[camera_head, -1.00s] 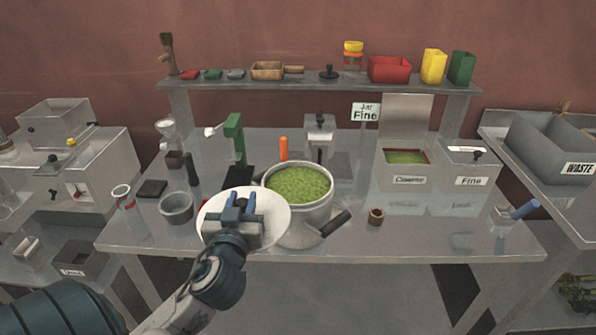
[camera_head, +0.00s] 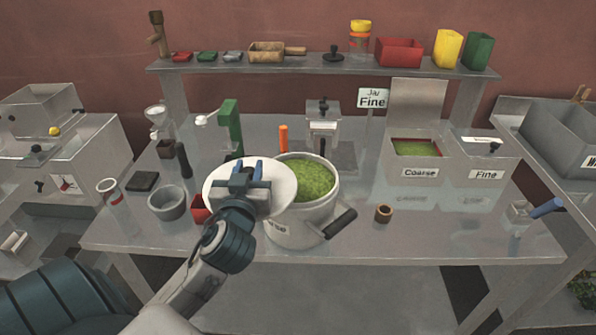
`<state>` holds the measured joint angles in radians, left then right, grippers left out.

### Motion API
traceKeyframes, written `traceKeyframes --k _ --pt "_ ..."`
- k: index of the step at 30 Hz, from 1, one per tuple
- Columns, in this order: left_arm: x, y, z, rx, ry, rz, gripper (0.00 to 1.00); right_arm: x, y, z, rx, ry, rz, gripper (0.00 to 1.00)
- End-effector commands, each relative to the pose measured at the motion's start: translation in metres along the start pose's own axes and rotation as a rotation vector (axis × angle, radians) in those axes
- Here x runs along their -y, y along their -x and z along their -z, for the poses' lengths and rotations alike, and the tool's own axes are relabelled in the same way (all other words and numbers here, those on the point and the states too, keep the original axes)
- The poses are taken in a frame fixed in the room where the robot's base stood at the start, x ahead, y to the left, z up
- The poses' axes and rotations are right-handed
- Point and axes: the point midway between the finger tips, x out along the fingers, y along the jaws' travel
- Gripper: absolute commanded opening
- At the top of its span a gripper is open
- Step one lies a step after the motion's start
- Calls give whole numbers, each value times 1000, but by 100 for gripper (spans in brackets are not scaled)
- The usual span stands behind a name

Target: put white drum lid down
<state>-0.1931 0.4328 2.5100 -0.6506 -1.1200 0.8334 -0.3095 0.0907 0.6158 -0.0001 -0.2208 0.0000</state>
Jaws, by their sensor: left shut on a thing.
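The white drum lid (camera_head: 284,186) is a flat white disc in the middle of the head view. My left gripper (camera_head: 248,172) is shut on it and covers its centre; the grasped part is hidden. The lid overlaps the left rim of the white drum (camera_head: 290,237) in the picture. I cannot tell whether they touch. The drum stands open on the metal table (camera_head: 440,232), filled with green material (camera_head: 312,180). A dark handle (camera_head: 341,222) sticks out at its right. My right gripper is not in view.
A red object (camera_head: 200,209), partly hidden by the lid, and a grey bowl (camera_head: 167,204) are left of the lid. A green stand (camera_head: 230,128) is behind it. A brown ring (camera_head: 383,213) lies right of the drum. The table's front right has free room.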

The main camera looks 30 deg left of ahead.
Motion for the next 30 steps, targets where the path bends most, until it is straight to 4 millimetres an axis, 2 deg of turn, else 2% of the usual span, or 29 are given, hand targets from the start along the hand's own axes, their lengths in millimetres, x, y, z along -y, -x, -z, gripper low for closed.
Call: traceKeyframes --k 1,2,7,15,24,30 --pt "-5 -4 -7 -5 8 -2 3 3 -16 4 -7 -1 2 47" --pt "-8 -7 -5 -4 9 -2 3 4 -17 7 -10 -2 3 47" --pt "-34 -34 -1 5 7 0 3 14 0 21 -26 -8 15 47" --pt "-77 -76 -7 3 2 -2 3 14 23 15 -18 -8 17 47" --pt "-99 -98 -10 2 1 -2 3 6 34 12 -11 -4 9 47" --pt "-100 -98 -39 3 -4 -3 3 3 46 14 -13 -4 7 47"
